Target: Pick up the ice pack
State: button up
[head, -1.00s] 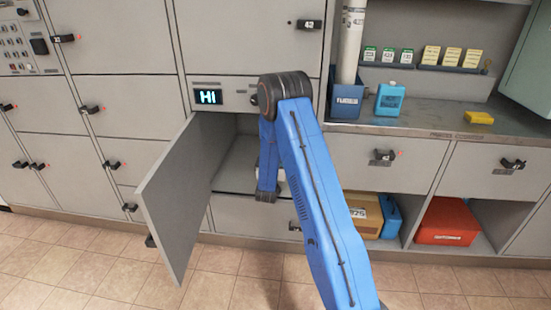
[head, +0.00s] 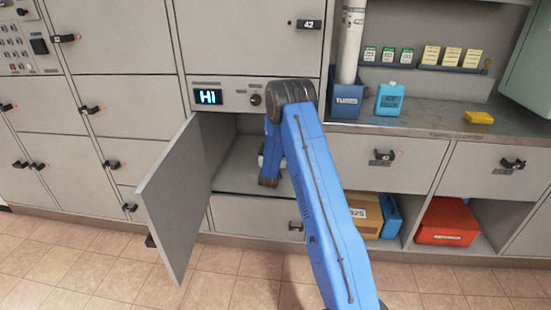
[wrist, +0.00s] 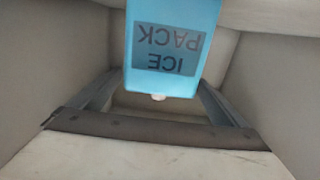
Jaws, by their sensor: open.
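The ice pack (wrist: 175,50) is a light blue block with a dark label and a small white cap. In the wrist view it is at the top middle, its lettering upside down. My gripper (wrist: 158,84) is open, with its two grey fingers on either side below the pack and a gap between them. I cannot tell how deep the pack sits between them. In the head view my arm reaches into the open locker compartment (head: 235,168), and it hides my gripper and any pack inside.
The locker door (head: 178,195) hangs open to the left. Pale walls stand close around my gripper. A blue capped container (head: 389,99), its label unreadable, stands on the metal counter (head: 430,115). A cardboard box (head: 366,215) and a red box (head: 447,222) sit in lower cubbies.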

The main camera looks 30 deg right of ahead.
jog(key=c, duration=1.8)
